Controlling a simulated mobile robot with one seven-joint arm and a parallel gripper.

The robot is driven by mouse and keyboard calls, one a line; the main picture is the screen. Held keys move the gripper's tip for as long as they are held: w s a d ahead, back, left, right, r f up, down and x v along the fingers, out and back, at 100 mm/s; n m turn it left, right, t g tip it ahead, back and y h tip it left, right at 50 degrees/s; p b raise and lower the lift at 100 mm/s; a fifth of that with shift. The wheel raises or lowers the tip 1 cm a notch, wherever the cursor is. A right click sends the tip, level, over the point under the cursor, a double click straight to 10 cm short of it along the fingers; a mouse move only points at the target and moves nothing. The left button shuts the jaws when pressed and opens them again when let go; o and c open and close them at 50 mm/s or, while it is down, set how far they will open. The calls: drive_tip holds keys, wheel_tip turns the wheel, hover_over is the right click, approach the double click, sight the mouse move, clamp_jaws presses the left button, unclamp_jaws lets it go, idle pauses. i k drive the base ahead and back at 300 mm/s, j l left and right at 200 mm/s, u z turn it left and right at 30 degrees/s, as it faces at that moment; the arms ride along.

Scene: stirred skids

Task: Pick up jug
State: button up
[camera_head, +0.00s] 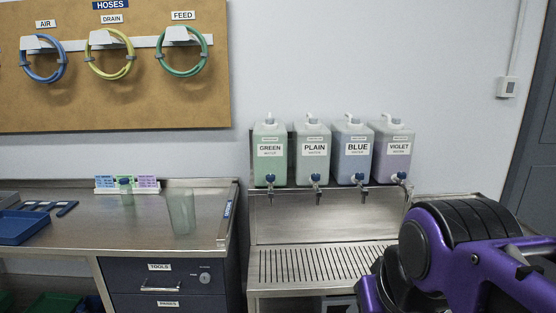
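A tall, clear, greenish container (181,212) stands upright on the steel counter (110,238), near its right end. It looks like the jug, though I cannot make out a handle. Nothing touches it from my side. My purple arm fills the lower right corner, well to the right of the container and in front of the dispensing station. The end of my arm is out of the picture, so I cannot see my gripper.
Dispensers labelled green (270,167), plain (313,168), blue (353,168) and violet (394,164) stand above a slotted drip tray (325,262). A small tap-like object and label card (148,183) sit behind the container. A blue tray (24,227) lies left. The counter's middle is clear.

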sight(180, 199)
drive_tip(key=i+j, duration=0.2)
drive_tip(key=j, duration=0.2)
drive_tip(key=i+j, duration=0.45)
drive_tip(key=j, duration=0.3)
